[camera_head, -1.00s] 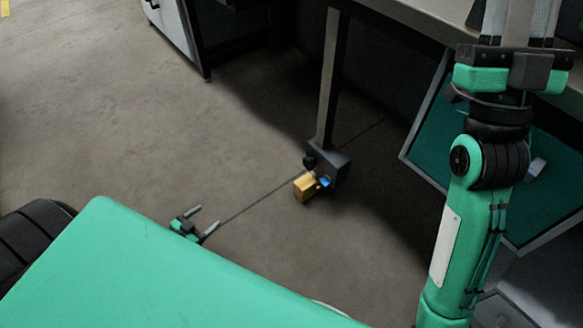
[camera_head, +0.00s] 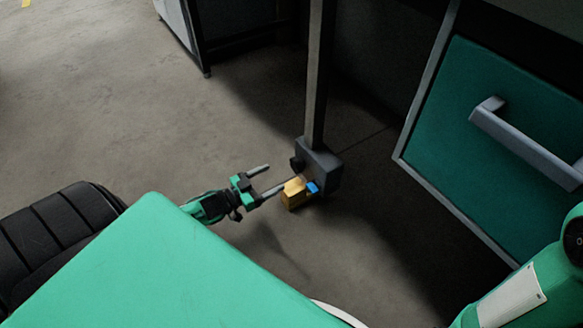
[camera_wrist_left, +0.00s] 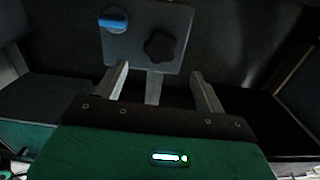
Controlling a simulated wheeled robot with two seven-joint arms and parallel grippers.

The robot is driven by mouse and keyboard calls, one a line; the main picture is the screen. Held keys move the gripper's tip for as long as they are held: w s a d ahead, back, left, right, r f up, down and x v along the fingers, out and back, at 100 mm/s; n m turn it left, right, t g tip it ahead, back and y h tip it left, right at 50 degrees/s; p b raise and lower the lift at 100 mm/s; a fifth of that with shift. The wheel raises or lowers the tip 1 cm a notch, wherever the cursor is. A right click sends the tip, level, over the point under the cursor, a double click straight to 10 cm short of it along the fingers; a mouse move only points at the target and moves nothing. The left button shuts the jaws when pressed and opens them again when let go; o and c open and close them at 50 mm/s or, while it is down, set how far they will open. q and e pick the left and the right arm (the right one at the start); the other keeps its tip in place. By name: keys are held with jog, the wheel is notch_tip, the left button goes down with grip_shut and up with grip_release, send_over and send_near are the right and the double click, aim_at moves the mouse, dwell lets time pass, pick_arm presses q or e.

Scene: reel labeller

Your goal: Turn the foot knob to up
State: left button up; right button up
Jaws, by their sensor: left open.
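A dark grey box (camera_head: 325,166) at the foot of a post carries a black lobed knob (camera_head: 296,163) and a blue knob (camera_head: 312,187). In the left wrist view, the box face (camera_wrist_left: 118,52) shows the black knob (camera_wrist_left: 161,47) near its middle and the blue knob (camera_wrist_left: 113,20) at upper left, its bar lying roughly sideways. I cannot tell which is the foot knob. My left gripper (camera_head: 277,178) is open and empty, pointing at the box; in its wrist view the fingers (camera_wrist_left: 159,72) are spread below the black knob, apparently short of it. My right gripper is out of view.
The post (camera_head: 318,75) rises from the box. A green panel with a grey handle (camera_head: 525,147) stands at right.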

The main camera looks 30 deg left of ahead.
aim_at(294, 167)
pick_arm(q)
jog(key=b+x, duration=0.3)
jog(key=x, duration=0.3)
jog(key=shift+w+d+f, duration=0.1)
jog(key=shift+w+f, duration=0.05)
jog(key=shift+f, duration=0.05)
jog(key=shift+b+x, duration=0.3)
jog(key=shift+x, duration=0.55)
jog(key=shift+r, duration=0.15)
jog(key=c, duration=1)
